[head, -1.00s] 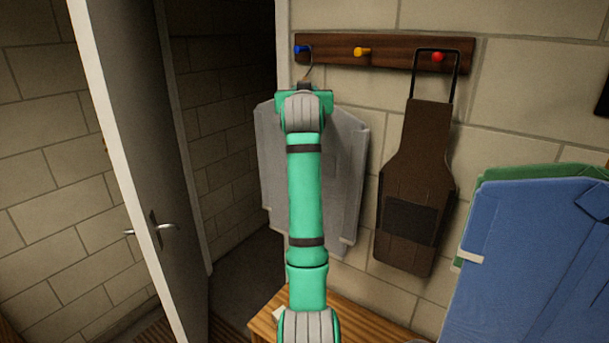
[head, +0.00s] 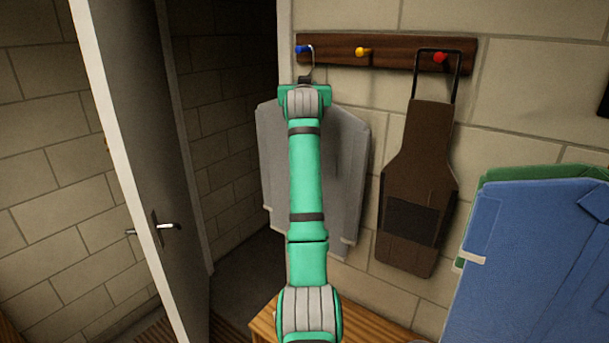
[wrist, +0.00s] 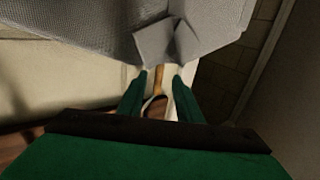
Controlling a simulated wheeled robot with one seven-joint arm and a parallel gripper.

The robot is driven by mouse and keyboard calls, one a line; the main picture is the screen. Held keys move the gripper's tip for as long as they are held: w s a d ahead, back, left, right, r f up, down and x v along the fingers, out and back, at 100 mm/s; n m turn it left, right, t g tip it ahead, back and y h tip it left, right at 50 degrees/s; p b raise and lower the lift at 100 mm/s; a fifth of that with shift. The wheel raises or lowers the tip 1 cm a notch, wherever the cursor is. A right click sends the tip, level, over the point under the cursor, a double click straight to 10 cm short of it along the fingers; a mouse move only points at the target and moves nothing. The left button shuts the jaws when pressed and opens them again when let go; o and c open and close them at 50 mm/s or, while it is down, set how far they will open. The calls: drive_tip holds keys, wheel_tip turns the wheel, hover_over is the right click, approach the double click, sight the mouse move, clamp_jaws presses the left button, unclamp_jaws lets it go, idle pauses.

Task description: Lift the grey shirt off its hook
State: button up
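The grey shirt (head: 345,165) hangs on a hanger under the blue peg (head: 301,49), partly hidden behind my arm. The hanger's metal hook (head: 313,62) rises beside the peg's tip; I cannot tell whether it still bears on the peg. My gripper (head: 306,82) is at the hanger's neck, just above the collar. In the wrist view its two green fingers (wrist: 160,80) stand on either side of the tan hanger neck (wrist: 159,77) and appear shut on it. The grey shirt's collar (wrist: 167,40) lies just beyond the fingertips.
The wooden peg rail (head: 400,55) also has a yellow peg (head: 362,51) and a red peg (head: 440,58). A brown apron-like item (head: 418,170) hangs from the red peg. A blue shirt (head: 530,265) is at right. An open door (head: 145,160) stands left, a wooden bench (head: 270,322) below.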

drive_tip(key=shift+d, duration=0.15)
clamp_jaws()
drive_tip(key=shift+d+f, duration=0.1)
drive_tip(key=shift+s+a, duration=0.1)
drive_tip(key=shift+a, duration=0.1)
idle(0.8)
